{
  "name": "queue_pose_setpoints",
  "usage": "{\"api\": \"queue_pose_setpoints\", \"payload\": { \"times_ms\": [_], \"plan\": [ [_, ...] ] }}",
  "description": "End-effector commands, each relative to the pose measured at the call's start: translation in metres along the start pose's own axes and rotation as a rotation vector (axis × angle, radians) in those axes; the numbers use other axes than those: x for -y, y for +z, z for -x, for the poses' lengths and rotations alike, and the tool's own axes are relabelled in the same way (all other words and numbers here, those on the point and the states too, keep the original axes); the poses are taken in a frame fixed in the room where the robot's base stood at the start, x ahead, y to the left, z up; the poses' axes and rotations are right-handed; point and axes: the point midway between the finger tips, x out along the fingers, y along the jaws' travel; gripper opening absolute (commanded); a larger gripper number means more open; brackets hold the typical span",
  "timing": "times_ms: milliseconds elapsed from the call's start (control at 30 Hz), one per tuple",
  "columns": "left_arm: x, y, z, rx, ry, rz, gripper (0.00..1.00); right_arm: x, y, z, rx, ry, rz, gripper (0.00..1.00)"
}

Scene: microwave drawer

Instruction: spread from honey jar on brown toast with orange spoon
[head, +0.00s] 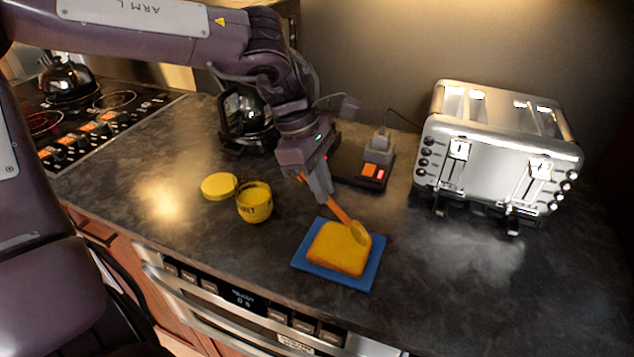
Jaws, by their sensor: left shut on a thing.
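The brown toast (335,252) lies flat on a blue mat (305,262) near the counter's front edge. My left gripper (322,198) is above and behind the toast, shut on the orange spoon (341,213). The spoon slants down to the right, and its bowl is at the toast's upper right corner; I cannot tell whether it touches. The yellow honey jar (255,204) stands open to the left of the mat. Its yellow lid (219,186) lies on the counter behind and left of it. My right gripper is not in view.
A silver toaster (495,150) stands at the right. A dark kettle (247,125) and a power strip (362,172) with a plug are behind my gripper. A stove (100,115) is at the far left. The counter right of the mat is clear.

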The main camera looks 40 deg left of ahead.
Motion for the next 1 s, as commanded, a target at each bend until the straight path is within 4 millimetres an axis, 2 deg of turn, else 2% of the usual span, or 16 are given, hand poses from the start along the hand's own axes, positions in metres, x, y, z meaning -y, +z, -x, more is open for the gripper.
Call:
{"api": "queue_pose_setpoints", "payload": {
  "times_ms": [267, 800, 1000],
  "plan": [
    [0.001, -0.001, 0.0, 0.001, -0.003, -0.001, 0.0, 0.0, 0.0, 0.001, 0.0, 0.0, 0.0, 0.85],
    [0.001, -0.024, 0.011, 0.001, -0.002, -0.001, 0.0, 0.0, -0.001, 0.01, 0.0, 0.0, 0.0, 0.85],
    [0.001, -0.025, 0.011, 0.001, -0.002, -0.001, 0.0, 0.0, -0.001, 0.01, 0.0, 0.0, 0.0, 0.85]
  ]
}}
